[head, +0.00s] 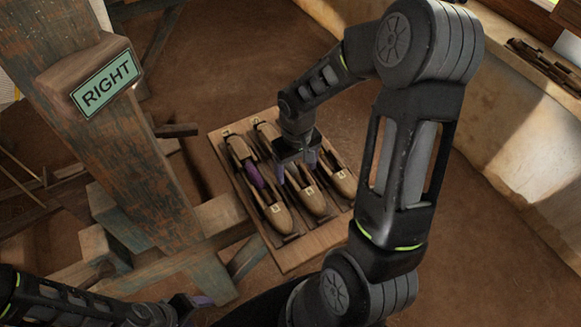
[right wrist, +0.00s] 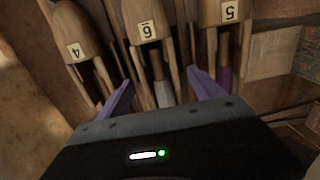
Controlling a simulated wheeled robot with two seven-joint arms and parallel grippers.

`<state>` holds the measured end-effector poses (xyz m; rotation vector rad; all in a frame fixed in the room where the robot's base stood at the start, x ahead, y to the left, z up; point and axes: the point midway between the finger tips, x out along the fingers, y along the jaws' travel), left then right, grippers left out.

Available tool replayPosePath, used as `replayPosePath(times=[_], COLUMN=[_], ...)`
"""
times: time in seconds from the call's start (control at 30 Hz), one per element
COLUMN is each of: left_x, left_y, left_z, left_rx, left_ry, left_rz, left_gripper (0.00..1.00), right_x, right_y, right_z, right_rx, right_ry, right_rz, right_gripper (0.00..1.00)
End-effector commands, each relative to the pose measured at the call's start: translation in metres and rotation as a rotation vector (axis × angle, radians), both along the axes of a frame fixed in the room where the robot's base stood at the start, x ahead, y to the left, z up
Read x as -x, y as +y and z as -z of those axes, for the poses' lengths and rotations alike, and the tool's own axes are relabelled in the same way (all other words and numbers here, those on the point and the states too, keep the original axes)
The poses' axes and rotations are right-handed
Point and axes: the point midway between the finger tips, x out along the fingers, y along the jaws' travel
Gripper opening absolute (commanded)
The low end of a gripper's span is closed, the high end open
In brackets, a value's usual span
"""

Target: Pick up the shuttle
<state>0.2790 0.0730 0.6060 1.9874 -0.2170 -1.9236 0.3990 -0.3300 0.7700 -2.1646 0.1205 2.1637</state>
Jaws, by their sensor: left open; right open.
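Wooden shuttles lie side by side on a wooden tray (head: 293,258). The left shuttle (head: 277,215) holds a purple bobbin. The middle shuttle (head: 314,202) and the right shuttle (head: 345,184) lie beside it. My right gripper (head: 297,165) is open above the middle shuttle and partly hides it. In the right wrist view its purple fingers (right wrist: 162,92) stand either side of the middle shuttle (right wrist: 140,15), which has a pale bobbin; contact cannot be told. Shuttles labelled 4 (right wrist: 70,28) and 5 (right wrist: 227,10) flank it. My left gripper (head: 190,302) is open at the bottom left, away from the tray.
A wooden post (head: 125,150) with a green RIGHT sign (head: 104,83) stands left of the tray. Loom beams (head: 215,215) reach close to the tray's left edge. A pale wall ledge (head: 530,140) runs along the right. Brown floor (head: 235,65) is clear behind the tray.

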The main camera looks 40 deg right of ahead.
Motion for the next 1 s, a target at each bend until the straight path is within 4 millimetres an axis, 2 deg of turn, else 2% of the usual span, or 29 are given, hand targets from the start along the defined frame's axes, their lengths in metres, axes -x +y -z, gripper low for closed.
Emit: replayPosePath(times=[0.4,1.0], left_x=[0.0000,0.0000], left_y=[0.0000,0.0000], left_z=[0.0000,0.0000], left_rx=[0.000,0.000], left_ry=[0.000,0.000], left_rz=[0.000,0.000], left_gripper=[0.65,0.65], right_x=[0.0000,0.0000], right_y=[0.0001,0.0001], right_z=[-0.0004,-0.0004], right_rx=[0.000,0.000], right_ry=[0.000,0.000], right_rz=[0.000,0.000], right_gripper=[0.76,0.26])
